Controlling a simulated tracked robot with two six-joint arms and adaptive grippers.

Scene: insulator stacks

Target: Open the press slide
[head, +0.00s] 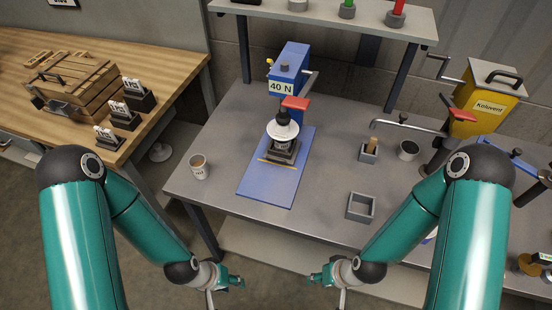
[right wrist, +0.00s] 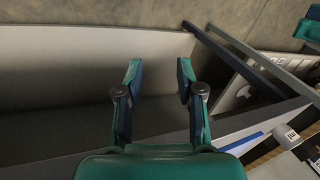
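The press is a blue upright block (head: 286,78) labelled "40 N" on a blue base plate (head: 262,186) in the middle of the grey table. A red handle (head: 295,103) sticks out at its front. Below it a white insulator disc with a dark top (head: 282,129) sits on a dark holder (head: 283,152). The exact slide position is hard to tell. My left gripper (head: 233,282) and right gripper (head: 315,278) are both in front of the table's near edge, well short of the press. In the right wrist view my right gripper (right wrist: 158,77) is open and empty.
A paper cup (head: 199,167) stands left of the base plate, a square grey bin (head: 360,207) to its right. A yellow machine (head: 489,94) with a crank is at the right. A shelf (head: 335,19) crosses the back. A wooden bench (head: 160,65) is on the left.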

